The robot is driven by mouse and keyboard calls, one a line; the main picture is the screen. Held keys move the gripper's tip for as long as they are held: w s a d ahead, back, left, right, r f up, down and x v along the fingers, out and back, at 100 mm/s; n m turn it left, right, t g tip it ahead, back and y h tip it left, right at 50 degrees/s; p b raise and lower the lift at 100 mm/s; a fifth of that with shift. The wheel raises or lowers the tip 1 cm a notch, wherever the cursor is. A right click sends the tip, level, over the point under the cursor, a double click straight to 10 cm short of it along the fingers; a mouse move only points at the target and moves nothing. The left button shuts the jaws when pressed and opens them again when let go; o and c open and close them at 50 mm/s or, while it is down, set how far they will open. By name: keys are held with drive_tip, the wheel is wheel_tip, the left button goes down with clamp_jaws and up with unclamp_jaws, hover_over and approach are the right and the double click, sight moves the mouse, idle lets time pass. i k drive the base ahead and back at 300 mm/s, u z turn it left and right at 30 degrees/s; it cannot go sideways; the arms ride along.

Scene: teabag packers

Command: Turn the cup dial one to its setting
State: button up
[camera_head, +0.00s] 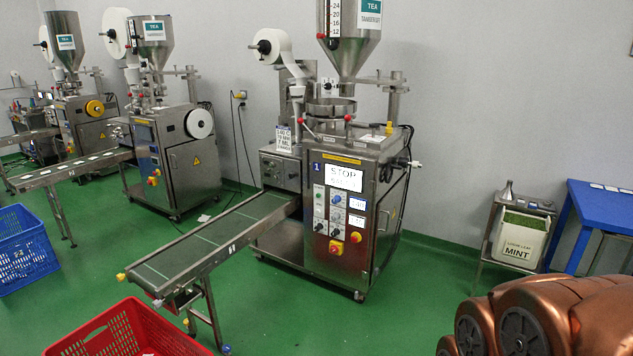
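The packing machine marked 1 (330,255) stands in the middle of the view, steel, with a screen (343,178) reading STOP. Its front panel has small knobs and buttons (336,210) with small displays beside them. A card (283,139) on the machine shows several lines, seemingly including 140 C and 7 ML. A round steel dish (331,107) sits under the hopper (349,45), with a red-knobbed lever in front of it. I cannot tell which part is the cup dial, nor read its setting. My gripper is not in view; copper-coloured parts of my arm fill the lower right.
A conveyor (215,240) slopes from machine 1 toward a red crate (120,332). A blue crate (22,250) is at left. Two similar machines stand back left. A MINT bin (519,240) and blue table (600,207) are at right. Green floor is clear front right of the machine.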

sight(375, 125)
drive_tip(key=i, duration=2.1)
